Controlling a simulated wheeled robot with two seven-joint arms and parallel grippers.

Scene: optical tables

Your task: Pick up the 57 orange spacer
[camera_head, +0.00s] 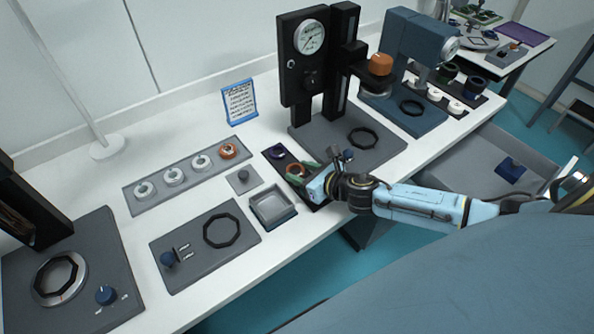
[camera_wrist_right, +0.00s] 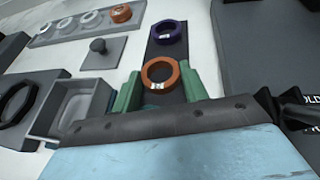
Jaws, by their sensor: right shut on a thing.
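An orange ring spacer (camera_wrist_right: 175,72) with a small white label sits on a dark narrow tray (camera_head: 287,160); the label is too small to read. My right gripper (camera_head: 299,173) has its green fingers on either side of the ring and is shut on it. In the wrist view, the right gripper (camera_wrist_right: 160,88) shows the ring flat between the fingertips, at or very near the tray surface. A second orange ring (camera_head: 228,151) lies at the right end of a grey tray of white rings. My left gripper is out of view.
A purple ring (camera_wrist_right: 166,32) lies on the same dark tray, behind the held one. A small open grey box (camera_head: 273,207) and a knobbed plate (camera_head: 243,179) stand to the left. A tall black gauge press (camera_head: 303,60) rises behind.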

